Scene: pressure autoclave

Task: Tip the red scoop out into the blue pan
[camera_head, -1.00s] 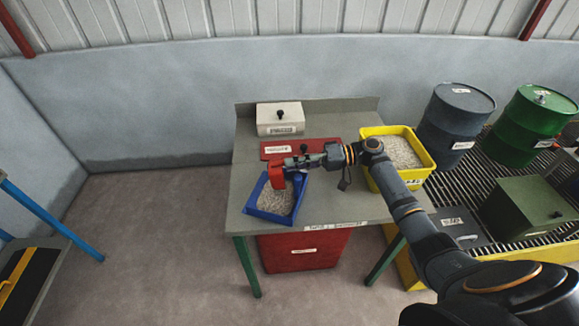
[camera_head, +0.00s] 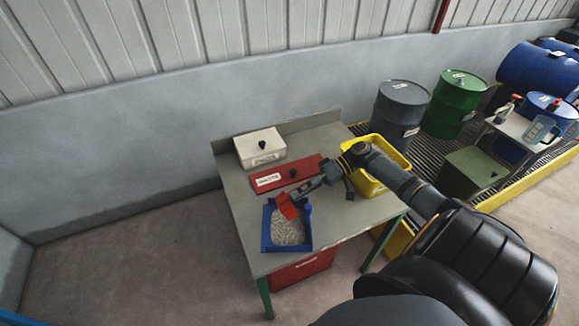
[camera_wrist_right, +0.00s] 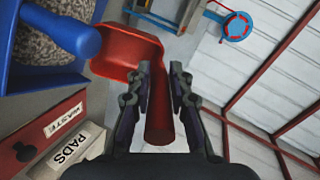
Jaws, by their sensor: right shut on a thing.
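The red scoop (camera_head: 286,206) is over the back edge of the blue pan (camera_head: 308,231), which holds pale granules and stands on the bench. My right gripper (camera_head: 312,190) is shut on the scoop's handle. In the right wrist view, my right gripper (camera_wrist_right: 166,78) has its fingers on either side of the red handle. The scoop's bowl (camera_wrist_right: 128,48) looks turned on its side, and no granules show in the part I see. The blue pan (camera_wrist_right: 18,60) is beside it at the upper left, with a rounded blue handle. My left gripper is out of view.
Behind the pan are a red waste lid (camera_head: 290,175) and a white pads box (camera_head: 259,148). A yellow tub (camera_head: 402,153) stands to the right, partly behind my right arm. A red bin (camera_head: 303,270) is under the bench (camera_head: 232,192). Drums stand beyond.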

